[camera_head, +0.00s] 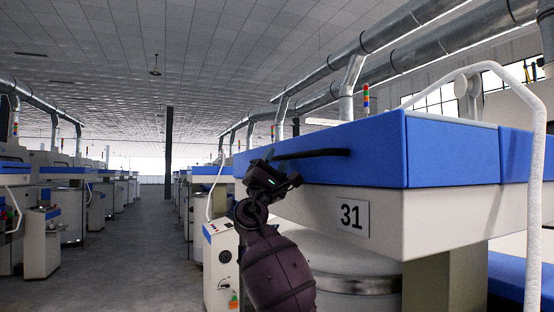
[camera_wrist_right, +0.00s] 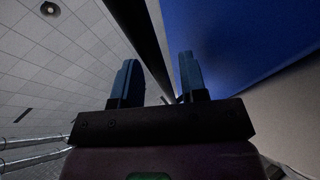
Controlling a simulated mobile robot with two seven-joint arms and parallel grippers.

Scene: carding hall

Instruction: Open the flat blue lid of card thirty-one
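Card thirty-one stands at the right of the head view, with a "31" plate (camera_head: 354,218) on its pale body. Its flat blue lid (camera_head: 455,152) lies down on the body, closed. A dark bar handle (camera_head: 322,153) sticks out along the lid's front face. My right gripper (camera_head: 272,172) is at the handle's left end, beside the lid's edge. In the wrist view its two fingers (camera_wrist_right: 158,82) stand apart, with the dark handle (camera_wrist_right: 140,40) running between them and gaps showing on both sides. The blue lid (camera_wrist_right: 235,40) fills the right there. My left gripper is not in view.
A white hose (camera_head: 536,130) hangs at the right of the card. A silver can (camera_head: 350,268) stands under the body, and a small control cabinet (camera_head: 220,268) beside it. The grey aisle floor (camera_head: 130,250) at the left is clear, with more machines beyond.

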